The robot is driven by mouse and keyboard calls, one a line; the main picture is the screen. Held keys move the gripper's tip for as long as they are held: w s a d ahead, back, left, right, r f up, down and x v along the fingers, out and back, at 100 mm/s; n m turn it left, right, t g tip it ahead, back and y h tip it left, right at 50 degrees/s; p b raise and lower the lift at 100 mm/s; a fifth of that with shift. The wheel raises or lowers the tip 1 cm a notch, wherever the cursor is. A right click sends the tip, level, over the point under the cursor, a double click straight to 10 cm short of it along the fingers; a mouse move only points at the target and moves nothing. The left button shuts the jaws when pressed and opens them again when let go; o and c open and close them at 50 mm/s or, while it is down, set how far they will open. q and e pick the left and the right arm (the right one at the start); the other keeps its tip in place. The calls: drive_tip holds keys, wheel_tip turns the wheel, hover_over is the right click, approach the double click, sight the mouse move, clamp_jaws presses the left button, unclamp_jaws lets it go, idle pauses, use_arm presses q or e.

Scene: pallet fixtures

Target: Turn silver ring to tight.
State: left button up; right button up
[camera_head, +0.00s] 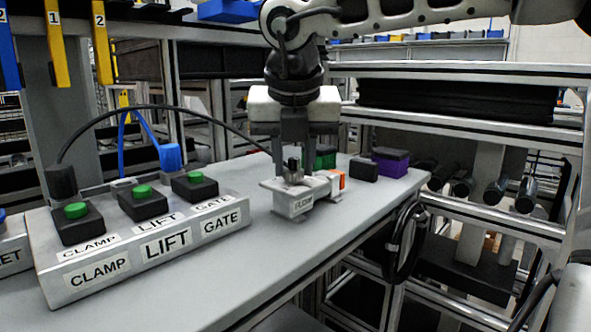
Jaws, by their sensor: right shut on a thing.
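A small silver-grey fixture block (296,204) with a white label stands on the grey bench; the label is too small to read surely. My right gripper (293,168) points straight down over its top, with its fingers shut around a small dark and metallic piece there. This is where the silver ring appears to be, but the fingers mostly hide it and I cannot tell how far it is turned. My left gripper is not in view.
A control box (150,262) with green buttons, labelled CLAMP, LIFT and GATE, stands left on the bench (340,232). An orange-grey part (334,180), a black block (364,169) and a purple box (390,164) sit close behind the fixture. Black cable loops hang at the bench edge.

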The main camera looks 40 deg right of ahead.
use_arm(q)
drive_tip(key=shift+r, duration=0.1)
use_arm(e)
drive_tip(key=shift+w+a+m+g, duration=0.1)
drive_tip(key=shift+m+g, duration=0.2)
drive_tip(key=shift+m, duration=0.6)
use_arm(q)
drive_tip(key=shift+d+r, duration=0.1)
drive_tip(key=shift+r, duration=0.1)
use_arm(e)
drive_tip(key=o, duration=1)
use_arm(q)
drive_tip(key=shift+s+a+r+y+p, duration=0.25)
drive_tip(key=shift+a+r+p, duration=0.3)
drive_tip(key=shift+p, duration=0.65)
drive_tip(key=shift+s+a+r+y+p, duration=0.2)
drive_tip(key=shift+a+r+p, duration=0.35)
drive_tip(key=shift+p, duration=0.6)
use_arm(e)
drive_tip(key=shift+a+v, duration=0.15)
drive_tip(key=shift+v, duration=3.85)
drive_tip(key=shift+a+v, duration=0.15)
drive_tip(key=shift+v, duration=3.85)
